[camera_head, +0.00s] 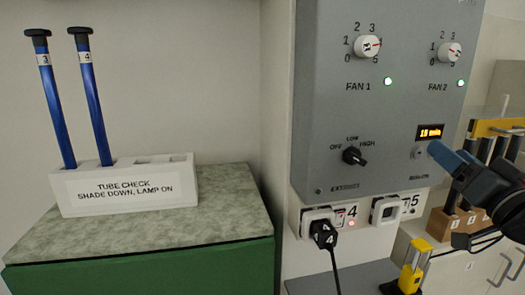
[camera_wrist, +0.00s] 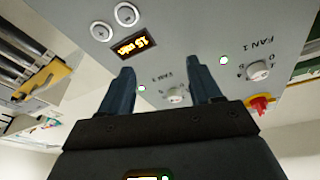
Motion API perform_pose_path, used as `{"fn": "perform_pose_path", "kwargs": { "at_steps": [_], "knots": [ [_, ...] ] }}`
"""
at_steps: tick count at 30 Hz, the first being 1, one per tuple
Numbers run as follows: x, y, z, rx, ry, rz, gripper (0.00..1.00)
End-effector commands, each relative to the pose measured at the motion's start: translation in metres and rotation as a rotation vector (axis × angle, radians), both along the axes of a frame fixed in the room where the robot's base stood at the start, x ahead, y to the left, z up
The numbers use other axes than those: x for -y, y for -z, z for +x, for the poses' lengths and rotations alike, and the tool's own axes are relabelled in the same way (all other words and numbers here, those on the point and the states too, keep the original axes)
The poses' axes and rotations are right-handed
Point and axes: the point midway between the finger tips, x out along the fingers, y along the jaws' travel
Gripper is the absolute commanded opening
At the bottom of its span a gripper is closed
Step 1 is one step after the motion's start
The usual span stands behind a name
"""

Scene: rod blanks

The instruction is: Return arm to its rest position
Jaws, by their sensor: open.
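My gripper (camera_head: 440,155) is at the right of the head view, its blue fingers near the lower right of a grey control panel (camera_head: 330,110). In the wrist view my gripper (camera_wrist: 162,82) shows two blue fingers spread apart, with nothing between them. The panel (camera_wrist: 190,30) fills the background behind them, tilted in the picture. An orange lit display (camera_head: 430,132) sits just above the fingertips in the head view; it also shows in the wrist view (camera_wrist: 134,46). I cannot tell whether the fingers touch the panel.
A white rack (camera_head: 130,188) with two blue tubes (camera_head: 93,95) stands on a green cabinet (camera_head: 140,265) at left. A black plug (camera_head: 323,234) sits in socket 4. A yellow-and-grey item (camera_head: 413,268) and a wooden block (camera_head: 452,222) stand lower right. A red knob (camera_wrist: 262,103) shows in the wrist view.

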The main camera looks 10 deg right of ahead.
Motion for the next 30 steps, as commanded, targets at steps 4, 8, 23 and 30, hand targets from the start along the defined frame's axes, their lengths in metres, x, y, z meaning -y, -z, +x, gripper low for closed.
{"fn": "perform_pose_path", "kwargs": {
  "at_steps": [4,8,23,30],
  "knots": [
    [-0.033,0.052,-0.021,-0.06,0.029,0.05,0.63],
    [-0.06,0.092,-0.046,-0.113,0.055,0.071,0.63],
    [-0.151,0.183,-0.194,-0.33,0.085,-0.003,0.63],
    [-0.18,0.188,-0.278,-0.423,0.043,-0.111,0.63]
  ]
}}
